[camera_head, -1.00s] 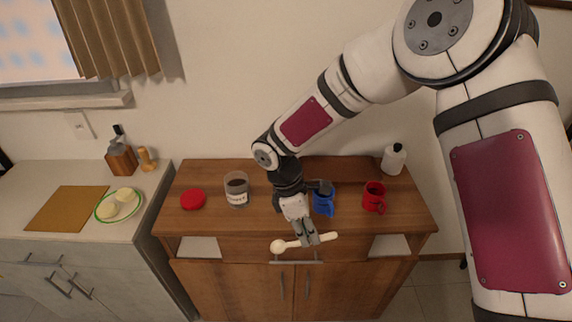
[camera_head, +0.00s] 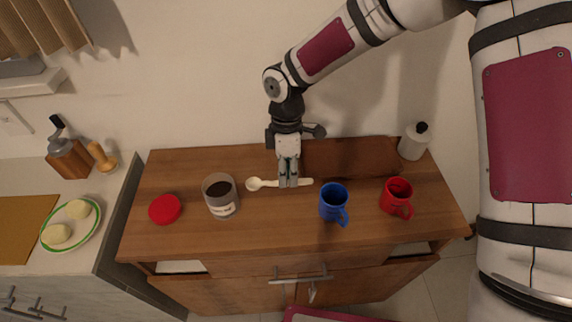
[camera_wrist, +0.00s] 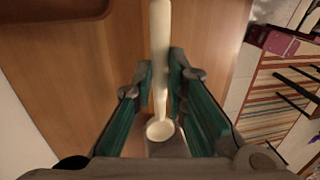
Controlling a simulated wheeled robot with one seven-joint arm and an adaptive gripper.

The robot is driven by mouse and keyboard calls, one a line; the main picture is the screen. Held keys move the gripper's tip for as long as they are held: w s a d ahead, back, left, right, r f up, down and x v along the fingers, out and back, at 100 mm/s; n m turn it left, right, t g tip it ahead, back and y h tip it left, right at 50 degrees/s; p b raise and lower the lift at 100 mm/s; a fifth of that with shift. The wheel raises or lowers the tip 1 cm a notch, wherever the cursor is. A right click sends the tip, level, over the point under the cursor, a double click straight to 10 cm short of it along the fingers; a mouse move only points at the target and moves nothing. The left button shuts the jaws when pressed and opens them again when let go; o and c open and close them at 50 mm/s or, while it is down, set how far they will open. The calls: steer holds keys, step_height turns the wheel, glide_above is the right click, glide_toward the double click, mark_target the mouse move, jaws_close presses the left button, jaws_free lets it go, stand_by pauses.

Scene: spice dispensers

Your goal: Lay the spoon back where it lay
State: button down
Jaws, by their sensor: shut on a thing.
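The cream-coloured spoon (camera_head: 262,184) lies level across the cabinet top or just above it, between the jar and the blue mug; whether it touches the wood I cannot tell. Its bowl points left in the head view. My gripper (camera_head: 288,184) points down from behind and is shut on the spoon's handle. In the wrist view the spoon (camera_wrist: 160,60) runs lengthwise between the two teal fingers of my gripper (camera_wrist: 161,85), with a rounded end near the bottom.
A jar of dark contents (camera_head: 221,196) and a red lid (camera_head: 165,209) stand left of the spoon. A blue mug (camera_head: 334,203), a red mug (camera_head: 397,196) and a white bottle (camera_head: 414,141) stand to the right. The wooden top (camera_head: 265,225) is clear in front.

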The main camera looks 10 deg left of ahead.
mark_target(288, 180)
steer(key=shift+f+b, duration=0.85)
steer(key=shift+f, duration=2.05)
steer(key=c, duration=1.5)
jaws_free()
steer(key=r, duration=0.4)
steer(key=w+r, duration=0.1)
steer(key=r, duration=0.3)
steer(key=w+r, duration=0.1)
steer(key=r, duration=0.2)
steer(key=shift+a+r, duration=0.3)
steer(key=shift+r, duration=0.1)
